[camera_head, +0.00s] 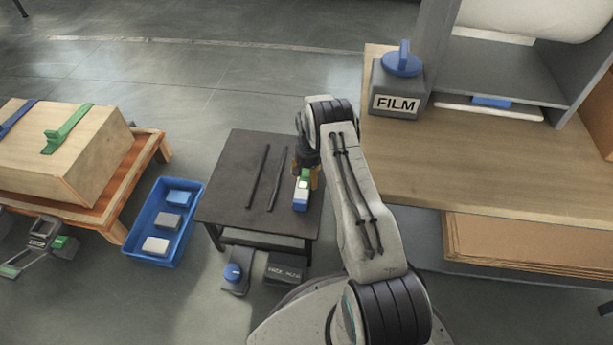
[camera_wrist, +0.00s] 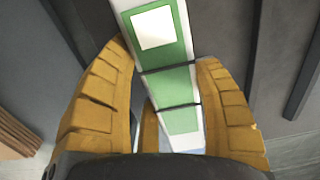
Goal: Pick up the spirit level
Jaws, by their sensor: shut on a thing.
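The spirit level (camera_head: 301,198) is a small bar in white, green and blue near the right side of a dark low table (camera_head: 232,190). In the wrist view the spirit level (camera_wrist: 168,82) is a white bar with green panels and dark bands, running lengthwise between the yellow fingers. My gripper (camera_head: 306,172) is over it, and in the wrist view my gripper (camera_wrist: 164,58) is shut on it with one finger on each side. I cannot tell whether the level rests on the table or is slightly above it.
Two thin dark rods (camera_head: 257,176) lie on the table, left of the level. A blue bin (camera_head: 187,222) with several blocks stands on the floor at left. A wooden workbench (camera_head: 480,165) with a FILM box (camera_head: 397,90) is at right. A wooden crate (camera_head: 70,150) is at far left.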

